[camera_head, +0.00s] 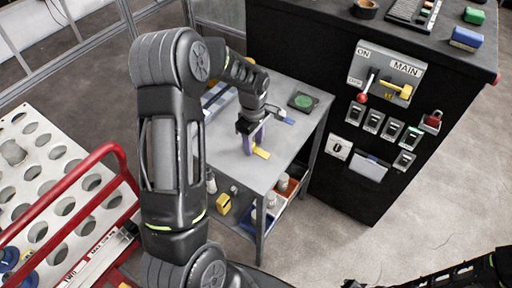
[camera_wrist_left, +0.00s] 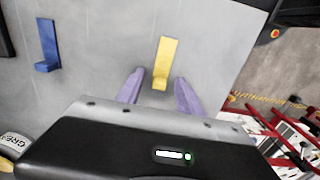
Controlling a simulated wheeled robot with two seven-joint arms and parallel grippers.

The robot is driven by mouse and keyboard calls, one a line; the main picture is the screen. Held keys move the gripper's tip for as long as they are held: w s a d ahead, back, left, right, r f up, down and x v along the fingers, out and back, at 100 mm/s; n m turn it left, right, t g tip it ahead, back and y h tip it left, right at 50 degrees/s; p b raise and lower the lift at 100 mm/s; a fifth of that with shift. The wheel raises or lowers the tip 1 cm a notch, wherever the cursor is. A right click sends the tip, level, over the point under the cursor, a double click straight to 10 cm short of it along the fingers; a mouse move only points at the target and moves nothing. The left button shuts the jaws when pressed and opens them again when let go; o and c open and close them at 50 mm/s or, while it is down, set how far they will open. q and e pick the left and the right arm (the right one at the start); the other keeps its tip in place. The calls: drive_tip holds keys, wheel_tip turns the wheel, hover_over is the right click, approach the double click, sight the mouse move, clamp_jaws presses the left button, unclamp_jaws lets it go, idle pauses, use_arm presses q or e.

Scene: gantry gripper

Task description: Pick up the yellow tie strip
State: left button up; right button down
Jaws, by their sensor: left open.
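The yellow tie strip (camera_wrist_left: 163,63) lies on the grey table top, and its far end reaches out beyond my fingertips in the left wrist view. It also shows in the head view (camera_head: 262,153), beside my fingers. My left gripper (camera_wrist_left: 160,84) points down at the table with its two purple fingers apart, one on each side of the strip's near end. Its purple fingers also show in the head view (camera_head: 252,140). I cannot tell whether the fingers touch the strip. My right gripper is not clearly in view; only a dark part of my arm shows at the lower right.
A blue piece (camera_wrist_left: 46,46) lies left of the strip in the left wrist view. A dark pad with a green disc (camera_head: 303,101) lies at the table's back. A black cabinet (camera_head: 290,45) with switches stands behind right. A red-railed perforated rack (camera_head: 60,165) stands left.

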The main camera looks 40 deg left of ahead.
idle(0.4)
use_arm(q)
clamp_jaws()
